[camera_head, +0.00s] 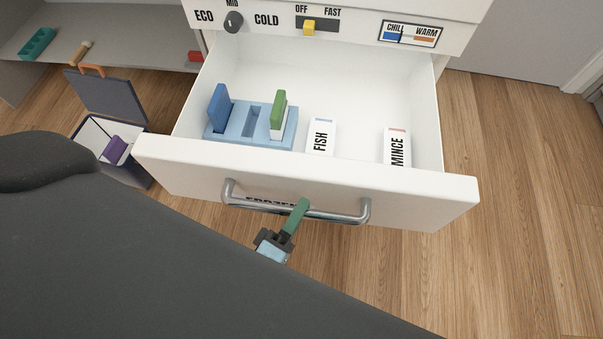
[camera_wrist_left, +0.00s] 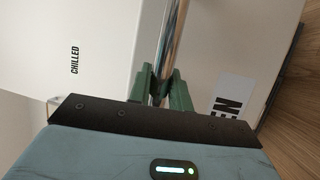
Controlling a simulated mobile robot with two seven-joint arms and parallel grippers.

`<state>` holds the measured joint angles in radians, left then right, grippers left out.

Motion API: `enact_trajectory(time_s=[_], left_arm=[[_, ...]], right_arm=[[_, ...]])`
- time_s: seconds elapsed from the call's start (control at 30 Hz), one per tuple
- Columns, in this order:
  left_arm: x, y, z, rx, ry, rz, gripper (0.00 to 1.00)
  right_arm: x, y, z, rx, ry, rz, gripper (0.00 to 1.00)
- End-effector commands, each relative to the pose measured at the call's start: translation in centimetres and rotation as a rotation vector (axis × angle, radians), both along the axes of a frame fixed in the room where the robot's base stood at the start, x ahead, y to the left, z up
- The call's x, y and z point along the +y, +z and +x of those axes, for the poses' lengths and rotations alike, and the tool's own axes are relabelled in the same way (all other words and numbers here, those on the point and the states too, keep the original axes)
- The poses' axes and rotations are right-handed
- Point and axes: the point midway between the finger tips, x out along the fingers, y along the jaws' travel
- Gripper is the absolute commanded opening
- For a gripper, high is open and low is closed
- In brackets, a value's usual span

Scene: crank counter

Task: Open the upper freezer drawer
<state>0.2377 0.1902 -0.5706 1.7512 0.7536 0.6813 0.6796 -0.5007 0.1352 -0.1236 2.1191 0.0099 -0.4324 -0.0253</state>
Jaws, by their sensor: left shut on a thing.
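The white freezer drawer (camera_head: 455,195) stands pulled out from the cabinet, with its inside showing. Its metal bar handle (camera_head: 352,217) runs across the front. My left gripper (camera_head: 303,206) has its green fingers closed around the middle of the bar. In the left wrist view the green fingers (camera_wrist_left: 162,88) sit on both sides of the handle bar (camera_wrist_left: 172,40). A label on the drawer front is partly hidden behind the handle. My right gripper is not in view.
In the drawer are a blue rack (camera_head: 228,140) holding a blue and a green piece, a FISH box (camera_head: 320,137) and a MINCE box (camera_head: 397,147). Above are a dial (camera_head: 233,21) and a yellow slider (camera_head: 309,27). An open dark cooler box (camera_head: 75,145) stands on the floor at left.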

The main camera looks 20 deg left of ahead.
Motion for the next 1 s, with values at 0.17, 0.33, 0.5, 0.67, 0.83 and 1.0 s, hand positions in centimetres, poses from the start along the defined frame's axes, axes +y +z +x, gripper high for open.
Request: enact_trajectory(time_s=[0.17, 0.33, 0.5, 0.67, 0.83, 1.0], left_arm=[[-0.4, -0.1, -1.2, 0.002, -0.001, 0.000, 0.00], [-0.5, 0.0, -1.7, 0.001, -0.001, 0.001, 0.00], [-0.6, 0.0, -1.9, 0.000, -0.001, 0.001, 0.00], [-0.6, 0.0, -1.9, 0.001, -0.001, 0.001, 0.00], [-0.6, 0.0, -1.8, 0.001, -0.001, 0.001, 0.25], [-0.5, 0.0, -1.8, 0.000, -0.001, 0.001, 0.41]], right_arm=[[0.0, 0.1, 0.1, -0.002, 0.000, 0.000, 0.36], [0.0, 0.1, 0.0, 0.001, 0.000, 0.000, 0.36], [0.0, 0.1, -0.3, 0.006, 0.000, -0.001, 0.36], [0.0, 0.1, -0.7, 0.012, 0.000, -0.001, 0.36], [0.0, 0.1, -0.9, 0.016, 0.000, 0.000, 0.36], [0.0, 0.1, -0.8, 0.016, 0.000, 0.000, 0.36]])
